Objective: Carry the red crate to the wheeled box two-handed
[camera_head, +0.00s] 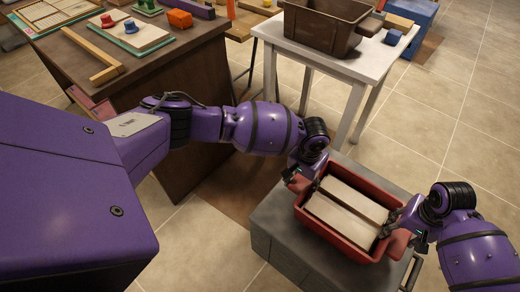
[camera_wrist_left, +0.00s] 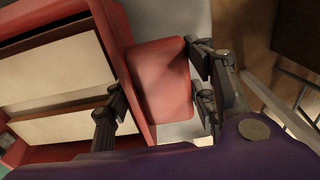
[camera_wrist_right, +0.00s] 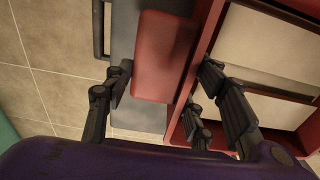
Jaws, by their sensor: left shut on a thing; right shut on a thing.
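The red crate (camera_head: 335,238) holds two pale flat blocks (camera_head: 345,215) side by side. It is over the top of the grey box (camera_head: 272,218), near its middle; I cannot tell whether it touches the lid. My left gripper (camera_head: 298,178) is shut on the crate's left handle, and the red handle (camera_wrist_left: 160,80) shows between its fingers in the left wrist view. My right gripper (camera_head: 400,240) is shut on the opposite handle, which shows between the fingers in the right wrist view (camera_wrist_right: 163,58). The box's wheels are hidden.
A white table (camera_head: 375,62) with a brown bin (camera_head: 325,28) stands just behind the grey box. A brown workbench (camera_head: 165,65) with boards and small coloured pieces is at the back left. A handle (camera_head: 413,272) sticks out of the box's right side. Tiled floor (camera_head: 470,120) is clear at right.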

